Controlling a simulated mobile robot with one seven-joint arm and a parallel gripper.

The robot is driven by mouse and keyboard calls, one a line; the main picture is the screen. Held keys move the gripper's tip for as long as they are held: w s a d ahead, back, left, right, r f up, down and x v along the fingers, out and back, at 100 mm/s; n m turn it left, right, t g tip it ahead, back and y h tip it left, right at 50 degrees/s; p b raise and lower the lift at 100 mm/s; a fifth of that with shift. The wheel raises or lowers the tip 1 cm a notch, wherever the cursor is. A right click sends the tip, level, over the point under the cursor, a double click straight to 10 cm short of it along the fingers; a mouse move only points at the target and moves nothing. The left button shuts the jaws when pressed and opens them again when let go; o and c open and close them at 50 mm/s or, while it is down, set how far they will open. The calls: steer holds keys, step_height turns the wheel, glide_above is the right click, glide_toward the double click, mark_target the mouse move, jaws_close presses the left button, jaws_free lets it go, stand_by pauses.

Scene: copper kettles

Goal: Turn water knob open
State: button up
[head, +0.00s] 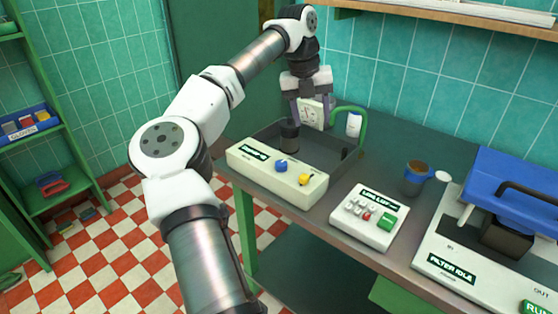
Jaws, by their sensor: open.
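A cream control box (262,176) stands at the front of a dark sink basin (345,172). It bears a blue knob (281,166) and a yellow knob (305,179). A dark label with light writing is on its left part, too small to read, so I cannot tell which knob is for water. A green curved spout (362,124) rises at the basin's right. My gripper (312,120) points down, open, above the back of the basin, behind and above the knobs and apart from them. A whitish plate with marks shows between its fingers; I cannot tell whether it is behind them.
A dark cylinder (289,136) stands in the basin, close below my gripper. A white bottle (354,124) is beside the spout. A button panel (369,216), a brown mug (416,178) and a blue-lidded machine (515,190) stand to the right. Bare counter (400,143) lies behind them.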

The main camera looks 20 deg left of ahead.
steer(key=n+y, duration=0.2)
glide_above(281, 163)
steer(key=g, duration=0.1)
step_height(281, 163, down, 13)
steer(key=shift+f+p, duration=0.15)
steer(key=shift+p, duration=1)
steer(key=c, duration=1)
